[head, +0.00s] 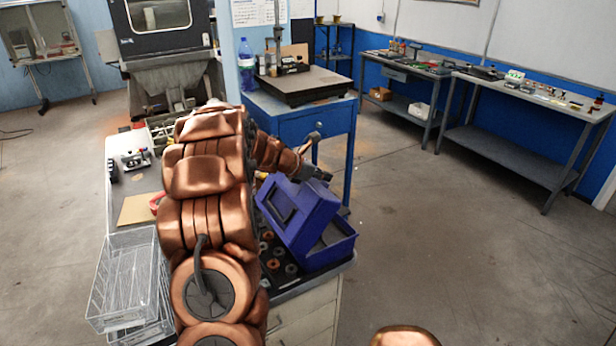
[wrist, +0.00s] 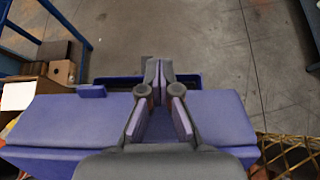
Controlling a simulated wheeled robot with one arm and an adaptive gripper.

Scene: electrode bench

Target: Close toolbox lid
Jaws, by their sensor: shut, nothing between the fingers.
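The blue-purple toolbox stands on the near bench's right end in the head view. Its lid (head: 287,207) is tilted up, with a dark handle recess on its face. A gap shows between the lid and the toolbox base (head: 335,253) on the right. My gripper (head: 325,176) is at the lid's upper edge, shut and empty. I cannot tell whether the fingers touch the lid. Part of the base (wrist: 107,80) shows beyond the lid.
Dark and copper-coloured rings (head: 278,252) lie beside the toolbox on the bench. Wire baskets (head: 125,278) are at the bench's left side. A blue cabinet (head: 300,122) stands behind. The floor (head: 440,240) right of the toolbox is clear.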

